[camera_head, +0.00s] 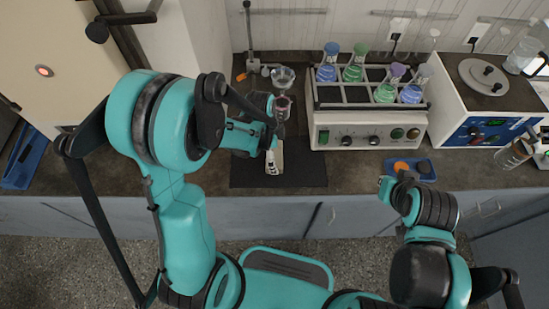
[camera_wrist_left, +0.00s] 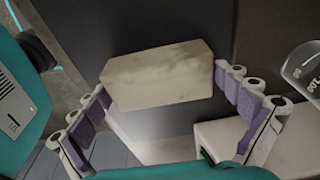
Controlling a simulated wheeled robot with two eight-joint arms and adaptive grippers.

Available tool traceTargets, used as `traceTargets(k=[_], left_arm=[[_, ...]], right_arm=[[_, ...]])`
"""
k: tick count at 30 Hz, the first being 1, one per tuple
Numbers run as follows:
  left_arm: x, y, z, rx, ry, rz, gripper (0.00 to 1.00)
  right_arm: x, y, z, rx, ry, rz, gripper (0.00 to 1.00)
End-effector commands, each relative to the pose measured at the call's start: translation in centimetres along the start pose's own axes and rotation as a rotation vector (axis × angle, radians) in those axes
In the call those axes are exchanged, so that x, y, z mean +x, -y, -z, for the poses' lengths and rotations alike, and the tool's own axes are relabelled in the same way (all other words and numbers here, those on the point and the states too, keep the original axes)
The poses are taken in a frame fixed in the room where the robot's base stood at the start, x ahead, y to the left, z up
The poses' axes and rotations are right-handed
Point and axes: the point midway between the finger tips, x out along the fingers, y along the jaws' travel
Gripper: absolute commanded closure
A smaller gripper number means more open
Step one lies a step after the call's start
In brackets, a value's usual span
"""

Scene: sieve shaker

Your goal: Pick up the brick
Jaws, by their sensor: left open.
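The brick (camera_wrist_left: 160,75) is a pale cream block with a worn, stained surface. In the left wrist view it lies between the two fingers of my left gripper (camera_wrist_left: 166,84). The fingers are spread and stand near its two ends; whether either touches it, I cannot tell. In the head view my left gripper (camera_head: 272,158) is low over the dark mat (camera_head: 300,178), and the arm and fingers hide much of the brick. My right arm shows at the lower right, but its fingers cannot be made out.
A stand with a glass funnel (camera_head: 283,77) is just behind my left gripper. To the right are a rack of coloured flasks on a white device (camera_head: 365,130), a blue tray (camera_head: 425,168) and a white and blue machine (camera_head: 485,128). The mat's front right is clear.

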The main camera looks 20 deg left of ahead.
Motion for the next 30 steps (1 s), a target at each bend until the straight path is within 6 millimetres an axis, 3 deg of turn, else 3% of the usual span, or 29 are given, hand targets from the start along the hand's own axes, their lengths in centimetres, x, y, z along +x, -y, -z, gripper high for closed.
traceTargets(k=[5,10,22,29,30], left_arm=[[-0.1,0.0,0.0,0.0,0.0,0.0,0.03],[-0.1,0.0,0.0,0.0,0.0,0.0,0.46],[-0.9,0.0,0.1,0.0,0.0,0.0,0.46],[-4.7,-0.1,0.7,0.0,0.0,0.0,0.46],[-5.1,-0.9,0.9,0.002,0.0,0.0,0.46]], right_arm=[[-0.1,0.0,0.1,0.0,0.0,0.0,1.0],[-0.1,0.0,0.1,0.0,0.0,0.0,1.0],[-0.4,0.0,0.3,0.0,0.0,0.0,1.0],[-2.0,0.0,1.4,0.0,0.0,0.0,1.0],[-2.2,0.0,1.6,0.0,0.0,0.0,1.0]])
